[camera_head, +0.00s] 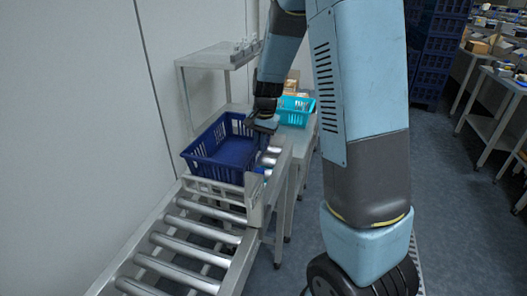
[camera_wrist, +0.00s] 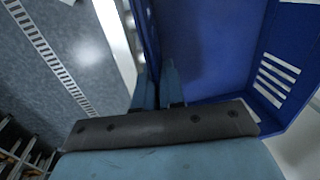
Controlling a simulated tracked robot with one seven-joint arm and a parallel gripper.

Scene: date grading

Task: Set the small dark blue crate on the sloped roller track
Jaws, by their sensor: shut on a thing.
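The small dark blue crate (camera_head: 212,171) is open-topped, with slotted walls, and looks empty. It sits over the upper part of the roller track (camera_head: 204,228), with rollers showing in front of it and to its right. Whether its base touches the rollers is hidden. My gripper (camera_head: 262,138) is at the crate's right side and is shut on that wall. In the wrist view my gripper's fingers (camera_wrist: 159,80) straddle the crate wall, and the crate's blue inside (camera_wrist: 215,50) fills the right half.
A turquoise crate (camera_head: 293,119) with goods stands on a bench behind my gripper. A grey raised shelf (camera_head: 212,58) stands behind the dark blue crate. A metal end plate (camera_head: 254,196) rises beside the track. The near rollers are clear. Stacked blue crates (camera_head: 432,55) stand at the back right.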

